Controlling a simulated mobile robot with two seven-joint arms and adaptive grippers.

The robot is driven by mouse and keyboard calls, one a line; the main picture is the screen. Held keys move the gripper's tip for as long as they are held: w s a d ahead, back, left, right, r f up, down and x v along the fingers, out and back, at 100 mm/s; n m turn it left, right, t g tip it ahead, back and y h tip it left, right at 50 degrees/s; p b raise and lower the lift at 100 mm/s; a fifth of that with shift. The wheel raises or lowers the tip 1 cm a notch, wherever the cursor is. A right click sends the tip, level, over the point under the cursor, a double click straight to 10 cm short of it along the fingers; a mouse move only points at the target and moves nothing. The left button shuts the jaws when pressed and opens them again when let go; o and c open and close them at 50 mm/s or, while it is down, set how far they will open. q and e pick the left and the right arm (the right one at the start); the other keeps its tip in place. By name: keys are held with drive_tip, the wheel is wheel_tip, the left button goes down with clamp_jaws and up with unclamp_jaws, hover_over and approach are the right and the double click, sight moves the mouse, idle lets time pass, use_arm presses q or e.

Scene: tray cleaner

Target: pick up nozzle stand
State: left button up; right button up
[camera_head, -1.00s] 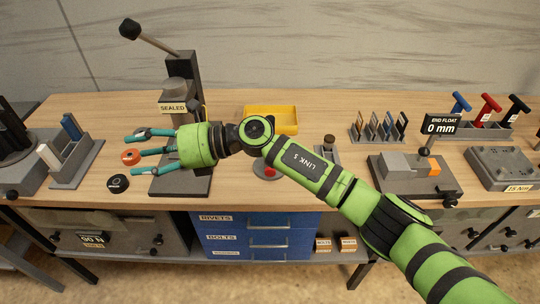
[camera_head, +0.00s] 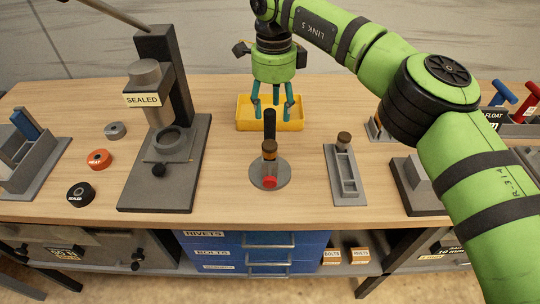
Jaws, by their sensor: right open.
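A small upright item with a round grey base (camera_head: 256,180), a brown-topped post, a dark upright rod and a red knob stands mid-bench; it may be the nozzle stand. A grey rectangular holder (camera_head: 349,187) with a brown-capped post at its back stands to its right; no label tells which one is the nozzle stand. My right gripper (camera_head: 273,112) points down with its teal fingers spread, empty. In the picture it overlaps the yellow tray (camera_head: 243,123), above and behind the round-based item. My left gripper is not in view.
A press marked SEALED (camera_head: 172,195) stands left, with grey, orange and black rings (camera_head: 81,194) beside it. A grey rack (camera_head: 25,170) is at the far left. My right arm hides part of the right side. Bare bench lies around the round-based item.

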sight(270, 131)
drive_tip(key=shift+a+f, duration=0.1)
drive_tip(key=shift+f, duration=0.8)
drive_tip(key=shift+s+f+p, duration=0.2)
drive_tip(key=shift+f+p, duration=0.1)
drive_tip(key=shift+p, duration=0.2)
drive_tip(key=f, duration=0.1)
drive_tip(key=f+p, duration=0.1)
drive_tip(key=f, duration=0.1)
drive_tip(key=f+p, duration=0.1)
drive_tip(key=shift+w+a+f, duration=0.1)
drive_tip(key=shift+a+f, duration=0.15)
drive_tip(key=shift+f, duration=0.4)
drive_tip(key=c, duration=1)
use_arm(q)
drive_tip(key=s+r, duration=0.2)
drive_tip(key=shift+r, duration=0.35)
use_arm(e)
clamp_jaws()
